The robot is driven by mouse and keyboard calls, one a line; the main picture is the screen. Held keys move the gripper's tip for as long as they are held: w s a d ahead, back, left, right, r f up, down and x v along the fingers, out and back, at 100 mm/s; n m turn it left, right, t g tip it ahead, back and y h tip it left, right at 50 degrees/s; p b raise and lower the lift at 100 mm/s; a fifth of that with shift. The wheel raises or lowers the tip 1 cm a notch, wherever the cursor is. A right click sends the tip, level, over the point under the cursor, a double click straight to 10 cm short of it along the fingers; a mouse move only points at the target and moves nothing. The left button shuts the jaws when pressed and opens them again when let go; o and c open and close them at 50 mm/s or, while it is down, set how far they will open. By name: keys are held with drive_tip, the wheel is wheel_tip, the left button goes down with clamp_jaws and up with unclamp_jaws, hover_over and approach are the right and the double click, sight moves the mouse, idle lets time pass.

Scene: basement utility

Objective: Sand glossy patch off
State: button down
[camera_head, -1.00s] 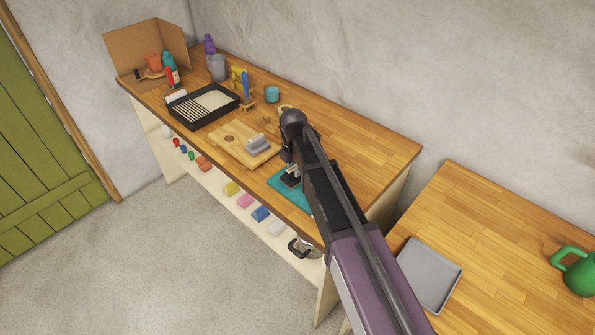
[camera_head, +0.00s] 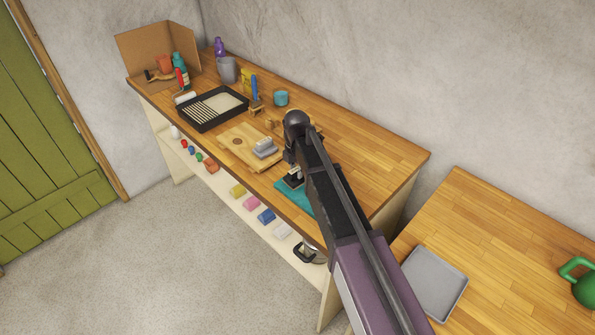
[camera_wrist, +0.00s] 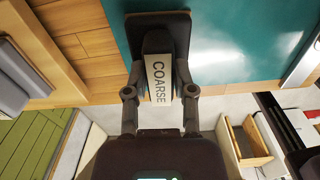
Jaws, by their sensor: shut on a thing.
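My gripper (camera_wrist: 160,92) is shut on a sanding block (camera_wrist: 158,78) whose pale side reads "COARSE". The block has a dark, flat base pad. In the wrist view the block is over the teal panel (camera_wrist: 222,62), near its left edge; I cannot tell whether the pad touches it. A bright sheen shows on the panel's right part in that view. In the head view the teal panel (camera_head: 306,200) lies at the bench's front edge, partly hidden by my arm, and the block (camera_head: 292,181) is at its left end.
A wooden board (camera_head: 236,141) with a grey block (camera_head: 264,149) lies left of the panel. A second table holds a grey tray (camera_head: 435,284) and a green kettlebell-like object (camera_head: 586,287).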

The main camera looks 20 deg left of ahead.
drive_tip(key=shift+w+a, duration=0.2)
drive_tip(key=shift+a, duration=0.15)
drive_tip(key=shift+s+d, duration=0.1)
drive_tip(key=shift+s+d, duration=0.25)
drive_tip(key=shift+d, duration=0.3)
drive_tip(key=shift+s+d, duration=0.25)
drive_tip(key=shift+d, duration=0.25)
drive_tip(key=shift+w+a, duration=0.3)
drive_tip(key=shift+a, duration=0.3)
drive_tip(key=shift+w+a, duration=0.3)
drive_tip(key=shift+a, duration=0.25)
drive_tip(key=shift+s+d, duration=0.3)
drive_tip(key=shift+d, duration=0.3)
drive_tip(key=shift+s+d, duration=0.3)
drive_tip(key=shift+d, duration=0.25)
drive_tip(key=shift+a, duration=0.15)
